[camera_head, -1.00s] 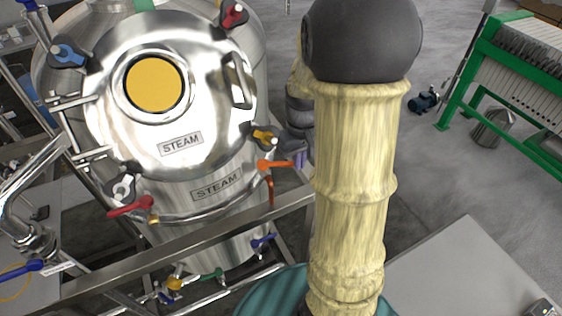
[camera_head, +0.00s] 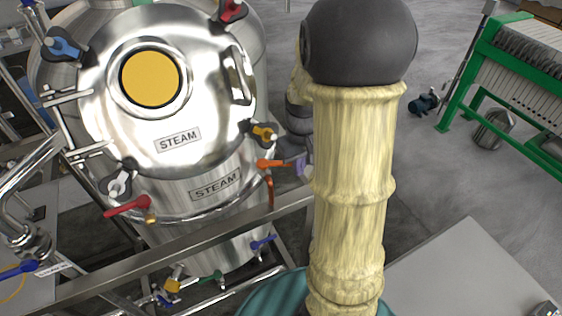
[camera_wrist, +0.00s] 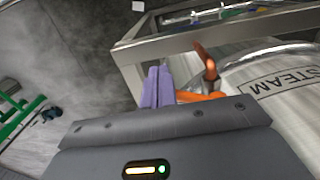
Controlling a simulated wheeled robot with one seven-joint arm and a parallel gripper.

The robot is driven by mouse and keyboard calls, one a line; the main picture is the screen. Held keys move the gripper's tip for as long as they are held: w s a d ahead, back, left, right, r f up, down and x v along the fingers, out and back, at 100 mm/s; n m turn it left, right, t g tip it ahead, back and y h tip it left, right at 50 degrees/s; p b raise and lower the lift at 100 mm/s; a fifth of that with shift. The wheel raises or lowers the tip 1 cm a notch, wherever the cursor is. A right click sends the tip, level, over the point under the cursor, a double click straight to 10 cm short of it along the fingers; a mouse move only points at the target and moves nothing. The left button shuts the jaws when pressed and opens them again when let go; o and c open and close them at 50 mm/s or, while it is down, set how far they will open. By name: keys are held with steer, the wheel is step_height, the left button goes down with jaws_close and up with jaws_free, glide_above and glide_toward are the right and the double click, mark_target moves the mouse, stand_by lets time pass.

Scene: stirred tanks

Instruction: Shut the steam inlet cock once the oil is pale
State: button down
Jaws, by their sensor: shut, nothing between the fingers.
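The steel tank (camera_head: 100,150) bears two STEAM plates (camera_head: 178,139). Its round sight glass (camera_head: 151,77) shows deep yellow oil. An orange-handled cock (camera_head: 270,164) sits on the tank's right side beside the lower STEAM plate, with an orange-brown pipe (camera_head: 270,190) hanging below it. My gripper (camera_head: 303,164) is shut and empty, just right of the orange handle. In the wrist view its purple fingers (camera_wrist: 156,87) stand close together beside the orange handle (camera_wrist: 198,97); I cannot tell whether they touch it. My arm hides part of the gripper in the head view.
A steel rail (camera_head: 190,239) crosses in front of the tank. A red-handled cock (camera_head: 127,206) sits at its lower left, and blue (camera_head: 262,242) and green (camera_head: 212,277) handles lie below. Clamps ring the lid. A green-framed filter press (camera_head: 520,90) stands right, past open floor.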

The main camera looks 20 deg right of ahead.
steer(key=shift+f, duration=0.35)
steer(key=shift+w+a+p, duration=0.1)
steer(key=shift+w+p, duration=0.5)
steer(key=shift+w, duration=1.75)
steer(key=shift+s, duration=0.45)
stand_by(0.3)
steer(key=shift+r, duration=0.15)
step_height(320, 180, up, 7)
steer(key=p, duration=0.6)
stand_by(0.9)
stand_by(0.6)
